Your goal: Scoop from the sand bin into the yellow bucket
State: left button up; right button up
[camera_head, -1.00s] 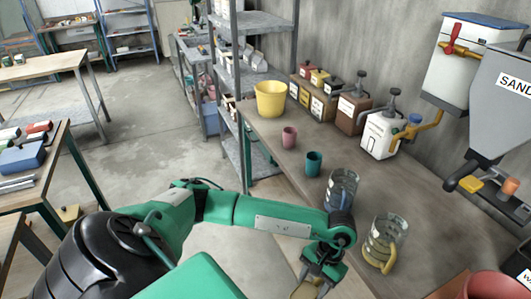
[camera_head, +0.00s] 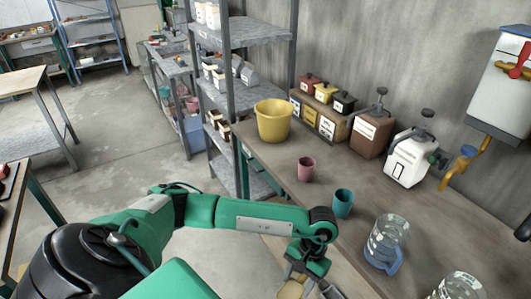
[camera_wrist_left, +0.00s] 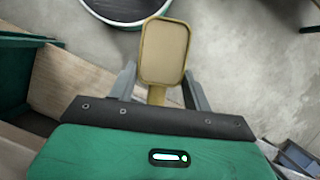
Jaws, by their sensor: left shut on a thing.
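The yellow bucket (camera_head: 273,121) stands upright at the far left end of the long workbench in the head view. Its inside is mostly hidden. My left gripper (camera_head: 303,285) is low at the bottom of the head view, in front of the bench edge and well away from the bucket. It is shut on the handle of a tan scoop (camera_wrist_left: 165,52), whose flat, shallow-looking pan points away from the gripper in the left wrist view. I cannot make out sand in the pan. I cannot identify the sand bin in the current views. My right gripper is not in view.
On the bench (camera_head: 350,265) stand a pink cup (camera_head: 306,169), a teal cup (camera_head: 342,203), a clear jug (camera_head: 388,242) and a white canister (camera_head: 410,157). A metal shelf (camera_head: 240,35) rises beside the bucket.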

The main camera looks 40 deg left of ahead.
aim_at(274, 121)
jog(key=i+j, duration=0.1)
jog(key=j, duration=1.3)
jog(key=i+z, duration=0.05)
